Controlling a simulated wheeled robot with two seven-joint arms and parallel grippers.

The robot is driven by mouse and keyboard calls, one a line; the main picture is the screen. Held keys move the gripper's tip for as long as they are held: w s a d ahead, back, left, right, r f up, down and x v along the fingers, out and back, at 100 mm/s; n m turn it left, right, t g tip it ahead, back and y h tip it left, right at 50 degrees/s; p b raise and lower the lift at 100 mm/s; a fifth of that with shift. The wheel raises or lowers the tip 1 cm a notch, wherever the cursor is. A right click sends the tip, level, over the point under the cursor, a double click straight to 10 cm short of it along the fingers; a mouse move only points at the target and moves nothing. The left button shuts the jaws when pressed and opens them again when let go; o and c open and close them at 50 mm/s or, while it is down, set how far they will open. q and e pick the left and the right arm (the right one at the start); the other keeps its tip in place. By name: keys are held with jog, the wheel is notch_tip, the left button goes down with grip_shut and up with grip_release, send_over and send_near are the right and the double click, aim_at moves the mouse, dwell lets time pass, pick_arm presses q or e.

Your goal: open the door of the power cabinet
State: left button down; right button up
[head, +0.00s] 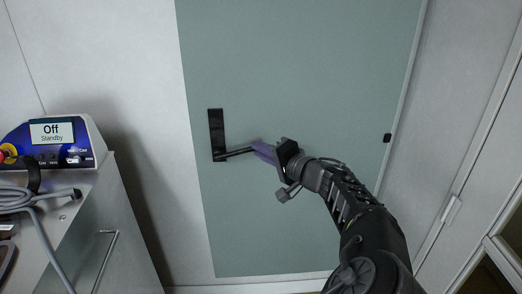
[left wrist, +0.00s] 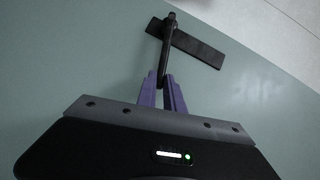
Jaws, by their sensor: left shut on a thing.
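The grey-green door (head: 300,70) fills the middle of the head view and looks closed in its pale frame. Its black handle has an upright plate (head: 216,130) near the left edge and a lever (head: 238,153) pointing right. My left gripper (head: 263,151) has purple fingers, which are shut on the lever's free end. In the left wrist view, the fingers (left wrist: 163,92) stand on both sides of the lever (left wrist: 168,50), and the plate (left wrist: 195,47) lies behind it. The fingers partly hide the lever's end. My right gripper is not in view.
A console (head: 60,143) with a screen reading "Off Standby" stands on a pale cart (head: 105,225) at the left, with a grey cable (head: 38,203). A small black fitting (head: 387,137) is at the door's right edge. A white cabinet (head: 480,170) stands at the right.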

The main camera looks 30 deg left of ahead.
pick_arm(q)
jog(key=shift+s+d+n+g+p, duration=0.45)
jog(key=shift+s+d, duration=0.4)
jog(key=shift+d, duration=0.25)
jog(key=shift+s+d+g, duration=0.35)
jog(key=shift+s+d, duration=0.15)
jog(key=shift+d, duration=0.1)
jog(key=shift+n+g+y, duration=0.3)
jog(key=shift+n+g, duration=0.45)
jog(key=shift+g, duration=0.05)
jog(key=shift+s+d+p, duration=0.45)
jog(key=shift+s+d, duration=0.2)
jog(key=shift+d, duration=0.25)
jog(key=shift+s+d+p, duration=0.4)
jog(key=shift+s+d, duration=0.2)
jog(key=shift+d, duration=0.3)
